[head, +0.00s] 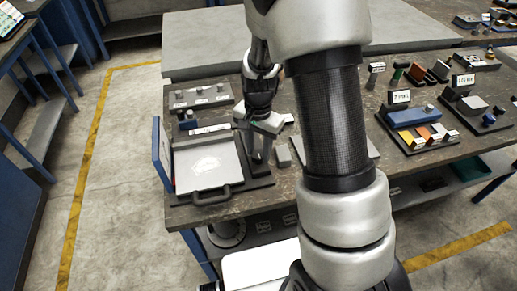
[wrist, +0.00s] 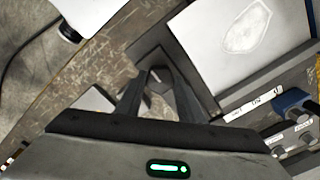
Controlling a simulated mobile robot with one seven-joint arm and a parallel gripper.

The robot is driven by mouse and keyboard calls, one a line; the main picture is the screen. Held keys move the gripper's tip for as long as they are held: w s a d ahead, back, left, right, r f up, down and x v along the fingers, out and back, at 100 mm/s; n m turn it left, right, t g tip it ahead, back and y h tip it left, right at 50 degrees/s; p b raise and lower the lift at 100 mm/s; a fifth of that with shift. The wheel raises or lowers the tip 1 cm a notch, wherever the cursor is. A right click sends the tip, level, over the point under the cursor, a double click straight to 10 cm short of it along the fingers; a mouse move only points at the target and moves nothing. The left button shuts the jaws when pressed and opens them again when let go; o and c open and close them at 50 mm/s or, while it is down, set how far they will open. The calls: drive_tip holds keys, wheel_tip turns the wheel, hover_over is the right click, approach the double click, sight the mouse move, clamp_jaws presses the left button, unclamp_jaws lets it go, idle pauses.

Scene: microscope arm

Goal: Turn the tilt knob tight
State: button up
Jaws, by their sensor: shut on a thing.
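My gripper (head: 258,156) points down at the right side of a device with a white panel (head: 203,166) on a dark base, on the workbench. In the wrist view my gripper (wrist: 159,76) has its two fingers converging on a small grey piece, taken to be the tilt knob (wrist: 158,86). The fingers are shut on it. The knob is mostly hidden by the fingers, and its turn angle cannot be read. The white panel (wrist: 228,42), with a pale outlined shape, lies beside the fingers.
A blue upright plate (head: 161,155) stands at the panel's left, and a dark handle (head: 211,195) is at its front. Small grey blocks (head: 283,155) sit to the right. Labelled fixtures (head: 405,110) and colored blocks stand farther right. The floor at left is clear.

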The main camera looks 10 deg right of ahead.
sight(259, 154)
idle(0.4)
drive_tip(key=o, duration=1.1)
drive_tip(key=shift+c, duration=0.2)
wheel_tip(259, 154, up, 18)
drive_tip(key=p, duration=0.2)
drive_tip(key=shift+f, duration=0.25)
drive_tip(key=s+r+n+t+p, duration=0.5)
drive_tip(key=s+r+n+p, duration=0.2)
drive_tip(key=s+r, duration=1.1)
drive_tip(key=shift+n+t, duration=0.3)
drive_tip(key=shift+n, duration=0.7)
